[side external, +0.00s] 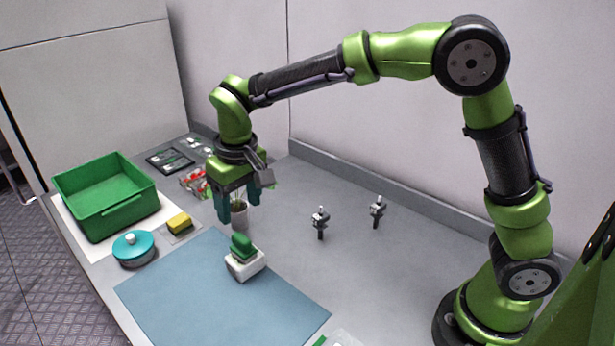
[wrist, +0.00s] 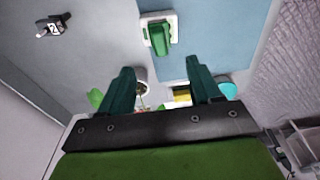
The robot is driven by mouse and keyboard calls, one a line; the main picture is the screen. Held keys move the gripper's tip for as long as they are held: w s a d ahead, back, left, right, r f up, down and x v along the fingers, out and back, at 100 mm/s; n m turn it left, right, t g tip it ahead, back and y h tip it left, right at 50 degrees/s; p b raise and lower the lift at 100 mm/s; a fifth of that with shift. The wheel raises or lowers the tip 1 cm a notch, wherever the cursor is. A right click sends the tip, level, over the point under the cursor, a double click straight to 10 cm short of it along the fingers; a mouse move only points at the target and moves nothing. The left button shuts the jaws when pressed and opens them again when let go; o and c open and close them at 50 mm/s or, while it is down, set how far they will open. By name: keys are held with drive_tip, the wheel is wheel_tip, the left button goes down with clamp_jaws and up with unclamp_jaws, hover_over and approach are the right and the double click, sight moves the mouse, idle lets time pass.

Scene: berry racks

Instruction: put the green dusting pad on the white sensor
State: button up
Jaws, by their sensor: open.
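The green dusting pad (side external: 242,245) rests on top of the white sensor (side external: 246,266), which stands on the blue mat. In the wrist view the pad (wrist: 159,38) lies over the white sensor (wrist: 146,34), whose edges show around it. My gripper (side external: 238,204) is open, with nothing visible between its fingers. It is above and behind the pad in the side view, apart from it. In the wrist view the fingers of my gripper (wrist: 160,72) point toward the pad's side of the picture.
A grey pot (side external: 240,216) with a plant stands close beneath my gripper. The blue mat (side external: 200,308) is mostly bare. A green crate (side external: 120,212), a teal round container (side external: 133,250) and a yellow block (side external: 179,222) stand left. Two small clip-like markers (side external: 320,220) (side external: 377,210) stand right.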

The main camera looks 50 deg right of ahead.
drive_tip(key=s+d+r+m+t+y, duration=0.1)
drive_tip(key=s+d+r+m+t, duration=0.1)
drive_tip(key=s+d, duration=0.4)
drive_tip(key=s+d+r+m+t+y, duration=0.1)
drive_tip(key=s+d+r, duration=0.4)
drive_tip(key=s, duration=0.9)
drive_tip(key=d+m+t, duration=0.1)
drive_tip(key=d+t, duration=0.1)
drive_tip(key=shift+s+r+t, duration=0.15)
drive_tip(key=shift+r+t, duration=0.2)
drive_tip(key=shift+t, duration=0.05)
